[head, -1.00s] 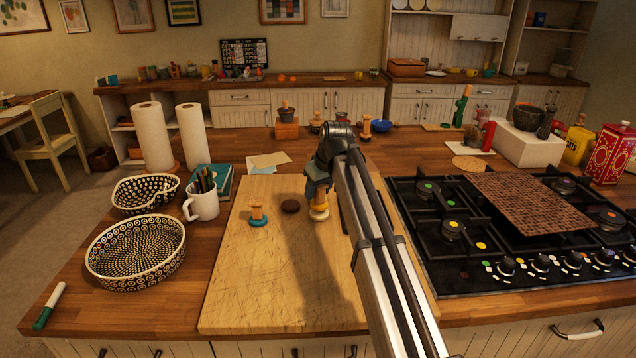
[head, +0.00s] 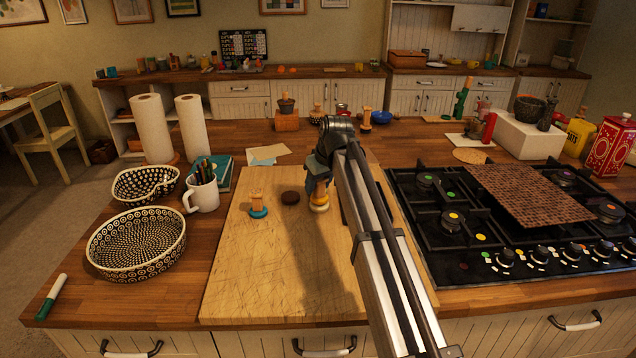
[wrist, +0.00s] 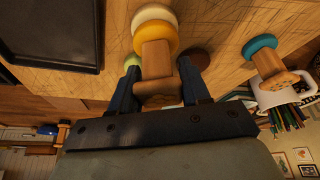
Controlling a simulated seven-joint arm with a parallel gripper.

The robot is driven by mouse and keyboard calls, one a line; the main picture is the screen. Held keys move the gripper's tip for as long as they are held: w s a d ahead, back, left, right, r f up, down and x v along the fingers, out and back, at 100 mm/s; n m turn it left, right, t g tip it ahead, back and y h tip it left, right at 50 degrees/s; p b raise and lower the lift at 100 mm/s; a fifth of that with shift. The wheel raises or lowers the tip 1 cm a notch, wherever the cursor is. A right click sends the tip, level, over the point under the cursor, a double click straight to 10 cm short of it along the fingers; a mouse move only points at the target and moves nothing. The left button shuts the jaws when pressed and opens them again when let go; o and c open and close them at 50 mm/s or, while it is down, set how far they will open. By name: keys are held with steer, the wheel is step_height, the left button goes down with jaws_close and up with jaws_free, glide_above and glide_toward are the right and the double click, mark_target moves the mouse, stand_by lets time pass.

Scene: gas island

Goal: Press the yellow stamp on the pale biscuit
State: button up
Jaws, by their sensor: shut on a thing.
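My gripper (wrist: 158,92) is shut on the wooden handle of the yellow stamp (wrist: 156,42), with one dark finger on each side. In the head view the yellow stamp (head: 319,199) is upright low over the cutting board (head: 262,290). The pale biscuit (wrist: 154,14) lies directly under the stamp's yellow base, and its pale edge (head: 319,209) shows in the head view. The stamp looks touching or nearly touching it; I cannot tell which. The biscuit is mostly hidden by the stamp.
A dark brown biscuit (head: 290,198) and a blue-based stamp (head: 257,206) are on the board left of my gripper. The gas hob (head: 480,265) is to the right. A mug (head: 203,194) of pencils and patterned dishes (head: 137,243) are left. The board's front is clear.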

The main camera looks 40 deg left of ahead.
steer(key=shift+f, duration=0.6)
stand_by(0.7)
steer(key=shift+r, duration=0.1)
steer(key=shift+r, duration=3.45)
